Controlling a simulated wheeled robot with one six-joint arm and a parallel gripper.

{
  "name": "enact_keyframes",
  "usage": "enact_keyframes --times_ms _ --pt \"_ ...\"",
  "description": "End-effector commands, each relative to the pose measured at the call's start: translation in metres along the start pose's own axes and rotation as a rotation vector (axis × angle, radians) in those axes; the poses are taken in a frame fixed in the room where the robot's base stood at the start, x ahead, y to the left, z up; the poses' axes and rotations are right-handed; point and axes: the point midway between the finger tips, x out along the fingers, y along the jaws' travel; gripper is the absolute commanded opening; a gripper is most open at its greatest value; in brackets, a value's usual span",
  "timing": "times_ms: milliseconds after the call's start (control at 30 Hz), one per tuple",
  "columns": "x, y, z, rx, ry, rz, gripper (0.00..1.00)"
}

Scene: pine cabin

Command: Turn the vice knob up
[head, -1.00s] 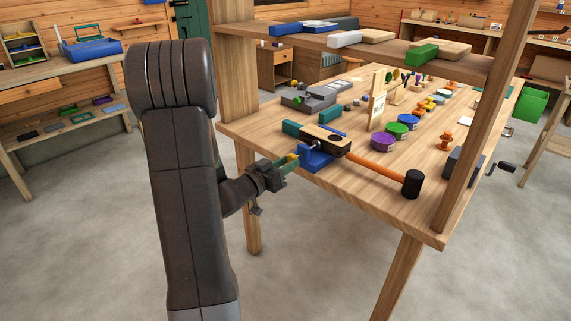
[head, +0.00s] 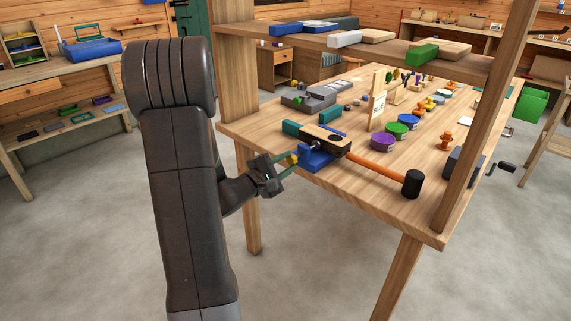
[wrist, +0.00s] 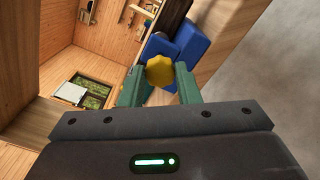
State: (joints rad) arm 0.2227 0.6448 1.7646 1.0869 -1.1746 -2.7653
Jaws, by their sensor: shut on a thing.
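The vice is a blue body (head: 316,160) at the near left edge of the workbench, with a block of wood and dark metal by its jaws. Its yellow lobed knob (head: 292,158) faces my arm. In the wrist view the yellow knob (wrist: 160,71) sits between the green fingers of my gripper (wrist: 159,88), with the blue vice (wrist: 187,46) just behind it. My gripper (head: 287,164) is shut on the knob and looks rolled about its own axis. The contact faces of the fingers are partly hidden.
A hammer with an orange handle (head: 372,166) and black head lies right of the vice. Purple (head: 383,141), green and blue round pots stand behind it. A wooden post (head: 483,125) and an upper shelf (head: 385,53) frame the bench. The floor in front is clear.

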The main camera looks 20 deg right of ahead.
Motion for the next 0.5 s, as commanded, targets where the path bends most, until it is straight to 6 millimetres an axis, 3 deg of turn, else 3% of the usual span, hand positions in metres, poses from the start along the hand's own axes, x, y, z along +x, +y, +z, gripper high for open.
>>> enact_keyframes --times_ms 200,233,267,500 --pt "-0.0002 -0.0003 -0.0001 -0.072 0.000 -0.001 0.00" --pt "-0.0002 -0.0003 -0.0001 -0.072 0.000 -0.001 0.35" --pt "-0.0002 -0.0003 -0.0001 -0.071 0.000 -0.001 0.41" --pt "-0.0001 -0.0001 -0.0001 -0.069 0.000 -0.001 0.44"
